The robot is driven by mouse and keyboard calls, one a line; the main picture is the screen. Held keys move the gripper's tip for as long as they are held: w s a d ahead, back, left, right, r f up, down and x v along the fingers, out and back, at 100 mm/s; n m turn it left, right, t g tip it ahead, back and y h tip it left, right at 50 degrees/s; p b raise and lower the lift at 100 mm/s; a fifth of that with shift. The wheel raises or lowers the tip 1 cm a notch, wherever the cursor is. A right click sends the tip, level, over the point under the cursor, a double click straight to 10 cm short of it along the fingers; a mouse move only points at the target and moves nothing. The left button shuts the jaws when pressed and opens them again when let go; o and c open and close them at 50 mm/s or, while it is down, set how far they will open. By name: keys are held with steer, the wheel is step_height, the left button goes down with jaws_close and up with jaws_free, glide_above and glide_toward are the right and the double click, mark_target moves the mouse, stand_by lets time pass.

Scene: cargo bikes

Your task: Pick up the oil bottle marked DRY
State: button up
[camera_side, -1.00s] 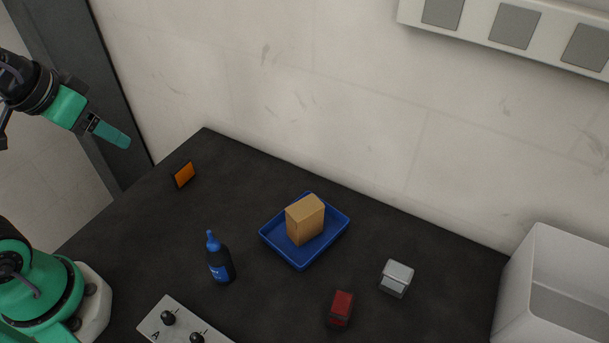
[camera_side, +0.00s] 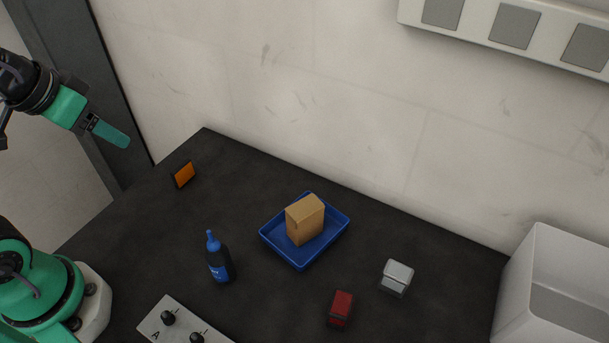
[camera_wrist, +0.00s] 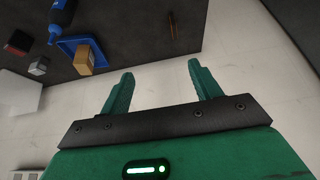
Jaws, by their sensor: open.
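One bottle shows, dark with a blue cap and a blue label (camera_side: 220,260). It stands upright on the dark table, left of the blue tray. Its label print is too small to read, so I cannot tell whether it says DRY. In the wrist view the bottle (camera_wrist: 62,14) is at the top left, partly cut off. My gripper (camera_side: 122,139) is raised at the upper left in the side view, well away from the bottle. In the wrist view its two green fingers (camera_wrist: 160,75) are apart with nothing between them.
A blue tray (camera_side: 270,233) holds a tan box (camera_side: 305,222). A red block (camera_side: 341,308) and a grey-white block (camera_side: 396,277) lie to its right. An orange item (camera_side: 184,175) is at the back left, a knobbed panel (camera_side: 180,325) in front, a white bin (camera_side: 560,270) at right.

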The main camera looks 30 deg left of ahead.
steer(key=m+g, duration=0.5)
steer(key=m, duration=1.3)
glide_above(213, 241)
steer(key=f, duration=0.9)
steer(key=shift+w+a+f, duration=0.15)
steer(key=shift+a, duration=0.25)
steer(key=shift+s+d+f+m+g, duration=0.25)
steer(key=shift+d+f+m+g, duration=0.05)
steer(key=shift+d, duration=0.15)
steer(key=shift+w+a+f, duration=0.1)
steer(key=shift+f, duration=1.85)
steer(key=shift+w+a+f, duration=0.1)
steer(key=shift+f, duration=1.85)
steer(key=c, duration=1.1)
